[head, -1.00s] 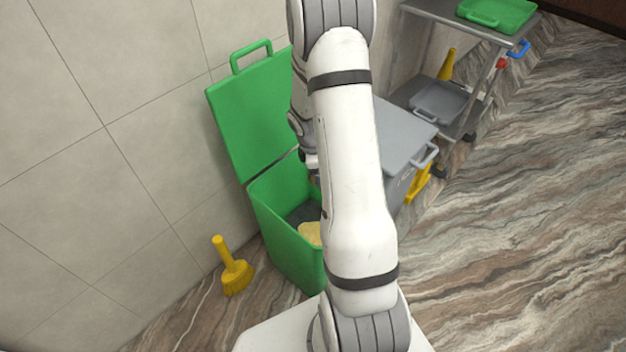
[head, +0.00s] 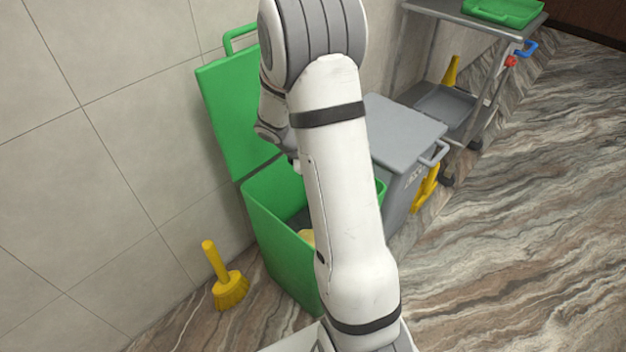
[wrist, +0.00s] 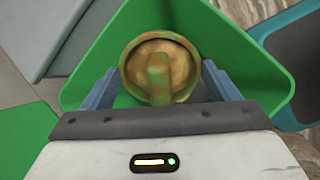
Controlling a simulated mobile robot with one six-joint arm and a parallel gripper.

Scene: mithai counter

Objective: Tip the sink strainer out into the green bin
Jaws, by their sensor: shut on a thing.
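The green bin (head: 283,252) stands open by the wall, its lid (head: 232,115) raised and leaning back. In the wrist view, my gripper (wrist: 160,88) is shut on the sink strainer (wrist: 132,70), a round, brassy, stained piece with a rim and a stubby greenish-brown post across its middle. The green bin's inside (wrist: 225,40) shows around and beyond it. In the head view my arm hides the gripper and the strainer. I cannot tell how high the strainer is above the bin's floor. Something pale yellow (head: 307,236) shows partly inside the bin.
A grey lidded bin (head: 405,130) stands right beside the green bin. A yellow brush (head: 228,287) is on the floor at left, near the wall. A metal trolley (head: 440,15) with a green tray (head: 503,11) is behind. The floor at right is clear.

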